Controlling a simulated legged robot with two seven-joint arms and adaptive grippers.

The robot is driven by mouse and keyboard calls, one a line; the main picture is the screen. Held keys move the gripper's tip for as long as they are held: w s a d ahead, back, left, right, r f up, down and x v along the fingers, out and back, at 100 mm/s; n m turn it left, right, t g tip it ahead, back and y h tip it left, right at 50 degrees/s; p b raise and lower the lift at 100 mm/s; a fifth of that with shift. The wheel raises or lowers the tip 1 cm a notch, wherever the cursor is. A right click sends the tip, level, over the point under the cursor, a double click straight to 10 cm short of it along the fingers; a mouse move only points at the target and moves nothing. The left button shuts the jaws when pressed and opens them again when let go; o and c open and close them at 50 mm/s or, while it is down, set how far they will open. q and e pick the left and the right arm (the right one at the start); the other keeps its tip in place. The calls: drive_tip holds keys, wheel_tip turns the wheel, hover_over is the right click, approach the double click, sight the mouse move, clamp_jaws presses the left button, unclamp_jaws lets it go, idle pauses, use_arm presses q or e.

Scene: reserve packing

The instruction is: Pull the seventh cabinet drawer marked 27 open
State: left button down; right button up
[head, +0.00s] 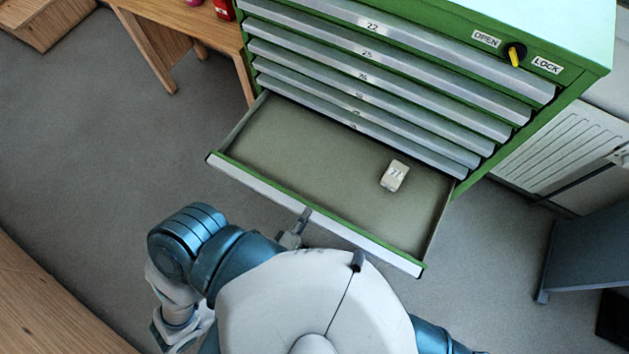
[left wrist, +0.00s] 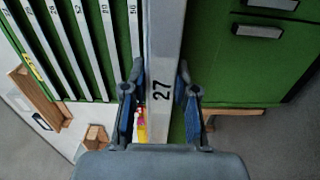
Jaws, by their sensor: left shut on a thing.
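The green cabinet (head: 590,55) stands ahead with a stack of grey-fronted drawers. A low drawer (head: 260,183) is pulled well out, its grey-green inside open to view. In the left wrist view, the drawer front (left wrist: 162,60) carries the number 27. My left gripper (head: 297,228) is at the outer side of this drawer front, left of its middle. In the left wrist view the left gripper (left wrist: 160,95) has its blue-padded fingers on both sides of the front, at the number, shut on it. My right gripper is out of view.
A small white numbered block (head: 395,175) lies in the open drawer. The drawers above it are shut. A wooden table (head: 165,35) stands to the left, and grey floor (head: 90,130) is clear there.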

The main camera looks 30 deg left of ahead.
use_arm(q)
drive_tip(key=shift+s+a+f, duration=0.15)
drive_tip(key=shift+s+a, duration=0.05)
drive_tip(key=shift+s, duration=0.25)
drive_tip(key=shift+s+a+f, duration=0.15)
drive_tip(key=shift+s+a, duration=0.05)
drive_tip(key=shift+s, duration=0.2)
drive_tip(key=c, duration=1.2)
unclamp_jaws()
drive_tip(key=shift+o, duration=1.3)
drive_tip(key=shift+a, duration=0.1)
drive_tip(key=s+a, duration=0.1)
drive_tip(key=s, duration=1)
drive_tip(key=shift+s+a, duration=0.15)
drive_tip(key=shift+s, duration=0.25)
drive_tip(key=shift+d+f, duration=0.1)
drive_tip(key=shift+d, duration=0.3)
